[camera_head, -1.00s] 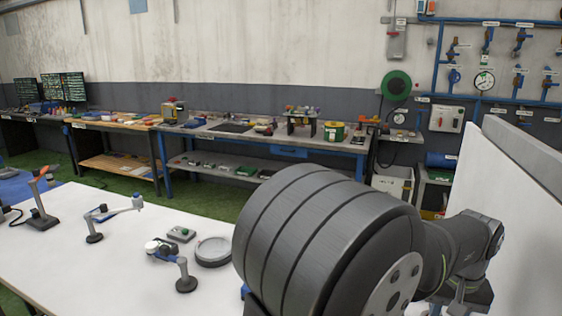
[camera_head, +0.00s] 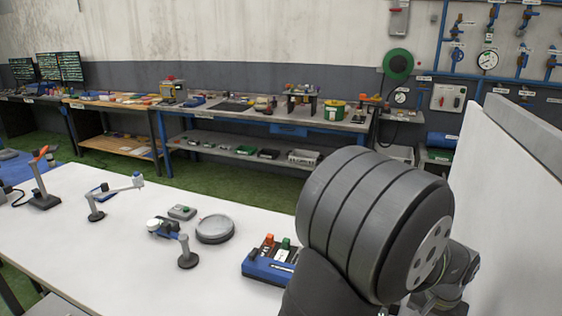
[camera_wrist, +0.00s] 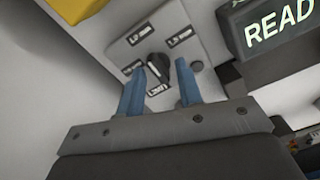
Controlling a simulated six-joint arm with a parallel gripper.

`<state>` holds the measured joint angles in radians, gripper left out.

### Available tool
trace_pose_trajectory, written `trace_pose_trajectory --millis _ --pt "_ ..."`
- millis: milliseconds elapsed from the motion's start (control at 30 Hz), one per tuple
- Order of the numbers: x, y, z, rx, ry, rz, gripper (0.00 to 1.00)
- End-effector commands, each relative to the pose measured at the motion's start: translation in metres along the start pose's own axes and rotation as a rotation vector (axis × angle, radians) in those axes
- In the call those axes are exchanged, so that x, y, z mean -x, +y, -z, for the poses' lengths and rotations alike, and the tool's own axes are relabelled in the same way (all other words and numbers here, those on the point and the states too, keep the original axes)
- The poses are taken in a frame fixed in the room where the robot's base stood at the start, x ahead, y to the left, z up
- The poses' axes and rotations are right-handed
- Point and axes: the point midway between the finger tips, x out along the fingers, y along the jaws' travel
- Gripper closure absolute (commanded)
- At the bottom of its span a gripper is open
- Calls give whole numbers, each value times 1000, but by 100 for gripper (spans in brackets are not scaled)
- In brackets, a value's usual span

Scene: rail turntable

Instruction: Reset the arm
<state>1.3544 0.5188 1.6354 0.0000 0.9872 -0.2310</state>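My gripper (camera_wrist: 159,66) shows in the wrist view with two blue fingers standing apart. A black rotary knob (camera_wrist: 158,73) on a pale panel (camera_wrist: 128,50) appears beyond and between the fingertips. Labels with mm values and one reading LIMIT surround it. I cannot tell whether the fingers touch the knob; nothing is clearly clamped. In the head view my thick dark grey arm fills the lower right, and my gripper is out of sight there.
A dark sign (camera_wrist: 275,28) with lit letters reading READ is close at the wrist view's upper right. On the white table (camera_head: 120,235) stand a blue tray (camera_head: 262,270), a round grey disc (camera_head: 215,230) and small jointed stands. A pale upright panel (camera_head: 500,190) rises right of my arm.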

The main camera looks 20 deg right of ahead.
Motion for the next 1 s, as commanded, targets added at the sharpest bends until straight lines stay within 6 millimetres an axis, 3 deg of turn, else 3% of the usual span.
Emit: trace_pose_trajectory --millis 1000 --pt "0 0 0 -810 0 0 67"
